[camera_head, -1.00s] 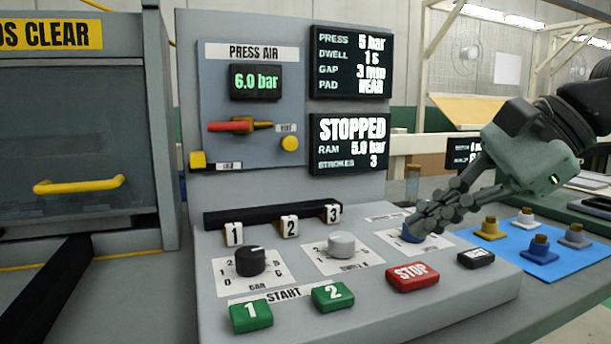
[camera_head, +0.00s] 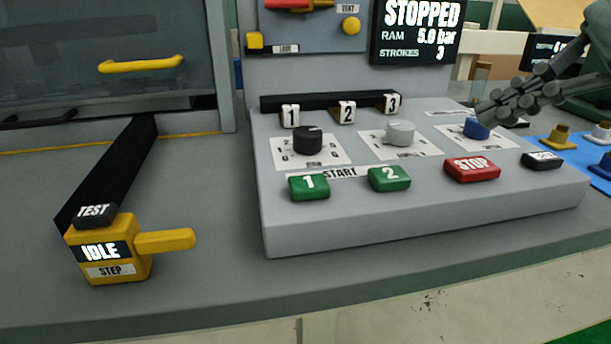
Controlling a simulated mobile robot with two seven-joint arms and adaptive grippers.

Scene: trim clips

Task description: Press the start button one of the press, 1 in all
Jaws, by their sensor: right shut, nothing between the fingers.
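The green start button 1 (camera_head: 309,187) sits at the front left of the sloped grey press console (camera_head: 420,216). The green start button 2 (camera_head: 389,178) is to its right, with a START label between and behind them. The press display (camera_head: 418,30) reads STOPPED, RAM 5.0 bar, STROKES 3. My right gripper (camera_head: 487,112) is shut and empty. Its fingertips are just above and beside the blue knob (camera_head: 476,128); I cannot tell whether they touch it. It is well to the right of button 1. My left gripper is not in view.
A red STOP button (camera_head: 472,168) and a black button (camera_head: 541,160) lie right of the start buttons. Black (camera_head: 308,141) and grey (camera_head: 400,132) knobs stand behind. A yellow pendant box (camera_head: 108,250) reading IDLE stands at left. The table front is clear.

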